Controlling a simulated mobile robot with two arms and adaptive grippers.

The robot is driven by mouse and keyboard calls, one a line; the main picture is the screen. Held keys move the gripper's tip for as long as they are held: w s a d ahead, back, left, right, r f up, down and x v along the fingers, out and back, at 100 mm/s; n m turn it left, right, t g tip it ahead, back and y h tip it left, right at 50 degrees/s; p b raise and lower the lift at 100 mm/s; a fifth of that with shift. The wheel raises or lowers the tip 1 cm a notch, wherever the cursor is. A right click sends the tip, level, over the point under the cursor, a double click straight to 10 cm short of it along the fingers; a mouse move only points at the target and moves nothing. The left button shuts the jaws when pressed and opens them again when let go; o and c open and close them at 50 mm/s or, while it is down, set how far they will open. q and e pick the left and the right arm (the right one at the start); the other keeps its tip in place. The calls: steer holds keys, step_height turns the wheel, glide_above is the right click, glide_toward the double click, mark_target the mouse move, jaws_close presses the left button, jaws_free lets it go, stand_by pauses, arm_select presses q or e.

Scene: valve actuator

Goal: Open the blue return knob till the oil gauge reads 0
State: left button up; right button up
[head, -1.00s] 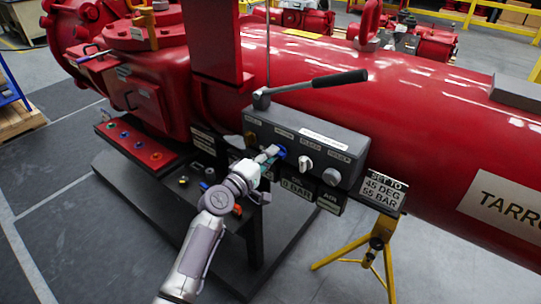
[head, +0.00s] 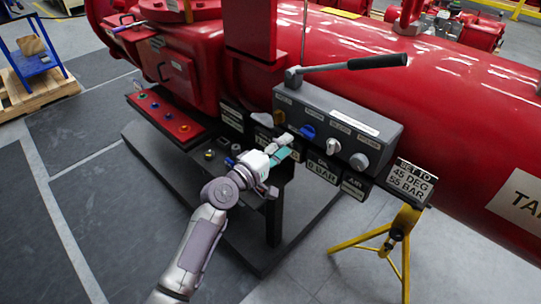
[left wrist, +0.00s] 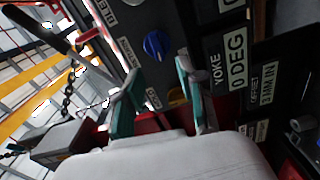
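The blue return knob (head: 308,131) is on the front of the grey control box (head: 345,125). It also shows in the left wrist view (left wrist: 156,45), beyond the fingertips. My left gripper (head: 285,147) is below and left of the knob, apart from it. In the left wrist view its two teal-padded fingers (left wrist: 160,72) are spread with nothing between them. My right gripper is out of view.
A long black-handled lever (head: 350,64) lies over the box. White (head: 333,146) and grey (head: 359,161) knobs sit right of the blue one. The wrist view shows a yoke sign (left wrist: 236,62) reading 0 DEG. A yellow stand (head: 385,250) stands at right.

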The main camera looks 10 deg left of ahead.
arm_select(q)
steer(key=v, duration=0.5)
steer(key=shift+s+a, duration=0.15)
steer(key=shift+s, duration=0.1)
steer(key=shift+f, duration=0.1)
